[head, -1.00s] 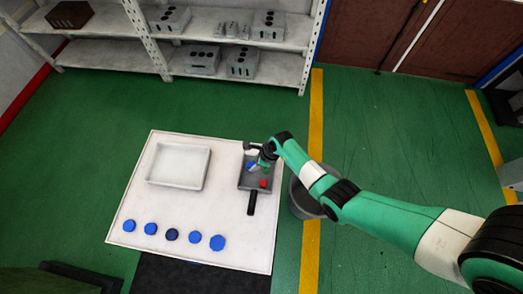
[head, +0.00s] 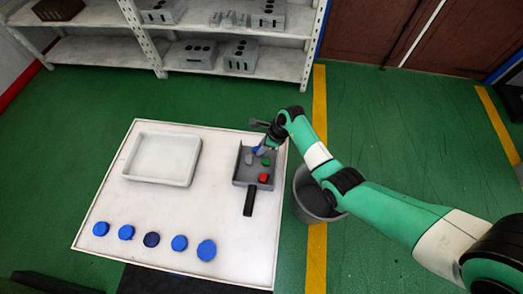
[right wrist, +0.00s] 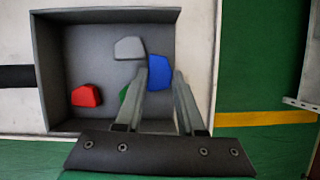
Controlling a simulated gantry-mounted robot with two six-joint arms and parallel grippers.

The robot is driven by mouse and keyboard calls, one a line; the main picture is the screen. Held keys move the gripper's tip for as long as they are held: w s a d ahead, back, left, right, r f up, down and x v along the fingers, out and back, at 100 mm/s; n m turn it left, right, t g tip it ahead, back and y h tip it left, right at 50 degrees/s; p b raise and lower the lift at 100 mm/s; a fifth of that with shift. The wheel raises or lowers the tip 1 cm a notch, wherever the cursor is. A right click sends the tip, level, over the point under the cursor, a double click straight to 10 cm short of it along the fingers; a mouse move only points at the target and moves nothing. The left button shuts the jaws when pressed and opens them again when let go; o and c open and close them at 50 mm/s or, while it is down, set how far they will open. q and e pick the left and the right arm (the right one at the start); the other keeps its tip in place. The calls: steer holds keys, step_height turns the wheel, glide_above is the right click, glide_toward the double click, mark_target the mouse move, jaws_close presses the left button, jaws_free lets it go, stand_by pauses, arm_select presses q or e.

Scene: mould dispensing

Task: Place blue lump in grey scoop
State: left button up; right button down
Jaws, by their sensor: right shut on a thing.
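The grey scoop (head: 243,177) lies on the table's right side, black handle (head: 248,201) toward the front. The blue lump (head: 256,150) is at the scoop's back part; the right wrist view shows this blue lump (right wrist: 160,72) between my right gripper's fingertips (right wrist: 159,76). My right gripper (head: 264,149) is shut on it, over the scoop (right wrist: 80,50). Whether the lump touches the scoop floor I cannot tell. A grey lump (right wrist: 129,48), a red lump (right wrist: 86,96) and a green lump (head: 266,161), partly hidden by a finger in the wrist view, lie in the scoop. My left gripper is not in view.
A white tray (head: 128,168) is on the table's left. Several blue round pieces (head: 207,250) line the front. A dark bucket (head: 309,196) stands on the floor right of the table. Shelves (head: 205,66) are behind. The table's middle is clear.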

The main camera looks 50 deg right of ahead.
steer(key=shift+f, duration=0.7)
steer(key=shift+a+r, duration=0.1)
steer(key=shift+r, duration=0.05)
steer(key=shift+f, duration=0.2)
steer(key=c, duration=0.5)
jaws_free()
arm_select(q)
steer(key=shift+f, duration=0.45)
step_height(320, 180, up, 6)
steer(key=p, duration=0.6)
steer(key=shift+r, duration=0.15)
arm_select(e)
steer(key=v, duration=1.2)
steer(key=shift+r, duration=0.2)
